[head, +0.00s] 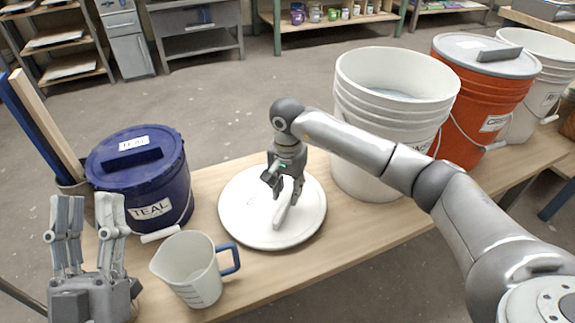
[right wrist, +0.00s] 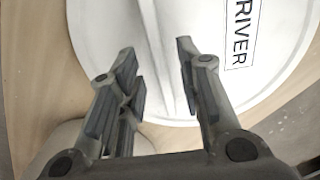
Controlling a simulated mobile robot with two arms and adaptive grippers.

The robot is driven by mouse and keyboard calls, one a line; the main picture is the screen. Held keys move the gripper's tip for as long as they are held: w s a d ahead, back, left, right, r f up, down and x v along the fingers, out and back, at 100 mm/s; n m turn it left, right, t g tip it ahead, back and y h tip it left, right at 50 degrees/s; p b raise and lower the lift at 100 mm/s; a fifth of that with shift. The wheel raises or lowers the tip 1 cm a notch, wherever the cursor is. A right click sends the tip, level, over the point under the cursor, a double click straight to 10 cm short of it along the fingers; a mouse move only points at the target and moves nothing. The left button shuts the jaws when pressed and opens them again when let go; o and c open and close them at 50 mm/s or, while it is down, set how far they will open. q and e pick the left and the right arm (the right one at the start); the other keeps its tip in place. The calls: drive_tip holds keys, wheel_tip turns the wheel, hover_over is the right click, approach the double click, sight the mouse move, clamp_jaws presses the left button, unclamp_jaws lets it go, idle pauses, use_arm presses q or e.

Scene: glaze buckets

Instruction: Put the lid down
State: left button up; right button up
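The white lid (head: 240,222) with a raised bar handle (head: 283,212) appears to lie flat on the wooden table, left of an open white bucket (head: 385,140). My right gripper (head: 284,190) is over the lid, pointing down at the handle. In the right wrist view its fingers (right wrist: 157,55) are apart, with the handle (right wrist: 158,75) in the gap and visible space on both sides. The lid (right wrist: 205,30) carries a label reading "RIVER" there. My left gripper (head: 88,205) is open and empty at the lower left, fingers pointing up.
A lidded blue bucket (head: 165,180) labelled TEAL and a measuring jug (head: 190,268) with a blue handle stand left of the lid. A lidded orange bucket (head: 480,95) and another white bucket (head: 535,85) stand at right. Bare table (head: 330,235) shows in front of the white bucket.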

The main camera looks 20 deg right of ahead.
use_arm(q)
drive_tip(key=w+f+g+y+p, duration=0.2)
drive_tip(key=f+g, duration=0.4)
drive_tip(key=f, duration=0.4)
drive_tip(key=shift+w+a+g, duration=0.25)
drive_tip(key=shift+w+g, duration=0.15)
drive_tip(key=shift+w, duration=0.35)
use_arm(e)
wheel_tip(320, 180, up, 9)
drive_tip(key=shift+f, duration=0.15)
